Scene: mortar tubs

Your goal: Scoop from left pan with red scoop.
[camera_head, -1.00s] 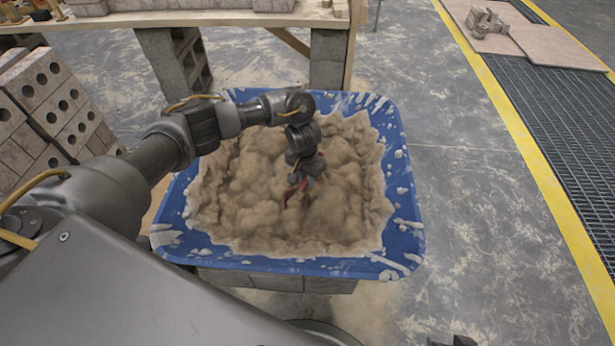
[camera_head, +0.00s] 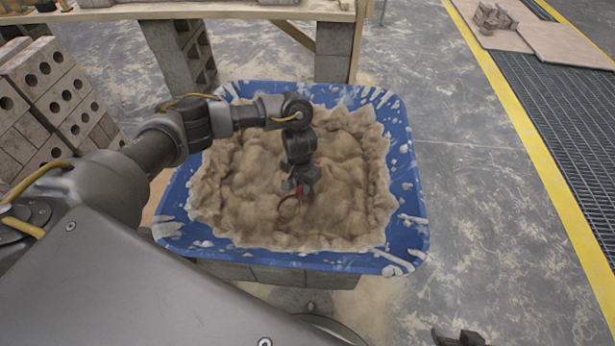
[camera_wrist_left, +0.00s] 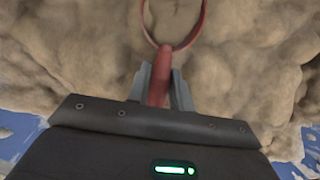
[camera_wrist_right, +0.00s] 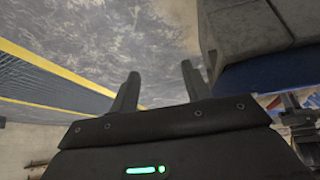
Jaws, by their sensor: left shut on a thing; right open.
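A blue tub (camera_head: 408,205) with pale splashes on its rim holds a lumpy tan mass (camera_head: 345,170). My left gripper (camera_head: 300,186) is over the middle of the tub, pointing down. It is shut on the handle of a red scoop (camera_head: 289,207). In the left wrist view the red scoop (camera_wrist_left: 160,80) runs out from between the fingers (camera_wrist_left: 160,85) to a round ring-like end, cut by the top edge, against the tan mass. I cannot tell how deep the scoop sits. My right gripper (camera_wrist_right: 155,88) is open and empty over the floor; only a little of it (camera_head: 458,338) shows in the head view.
The tub rests on grey blocks (camera_head: 290,277). A wooden bench (camera_head: 240,12) on block legs stands behind it. Perforated bricks (camera_head: 50,90) are stacked at the left. The floor to the right (camera_head: 480,200) is clear up to a yellow line and grating (camera_head: 570,120).

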